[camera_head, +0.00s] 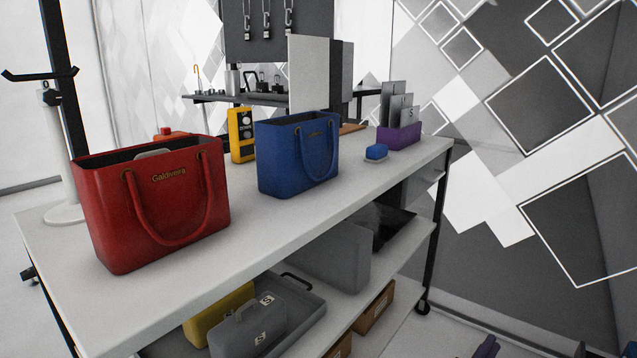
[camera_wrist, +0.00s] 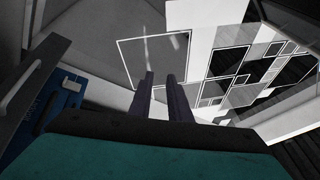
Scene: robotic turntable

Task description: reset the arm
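My gripper (camera_wrist: 161,82) shows in the wrist view as two dark, slim fingers pointing up the picture. A narrow gap stands between them, and nothing is seen held in it. A wide teal surface with a dark edge fills the bottom of that view; I cannot tell what it is. In the head view the arm is not clearly seen. Small dark purple parts poke in at the bottom right edge, too cut off to identify.
A white shelf table (camera_head: 270,237) carries a red bag (camera_head: 105,215), a blue bag (camera_head: 280,160), a yellow device (camera_head: 241,135), a blue block (camera_head: 376,152) and a purple holder (camera_head: 398,138). A patterned wall (camera_head: 560,100) stands at right.

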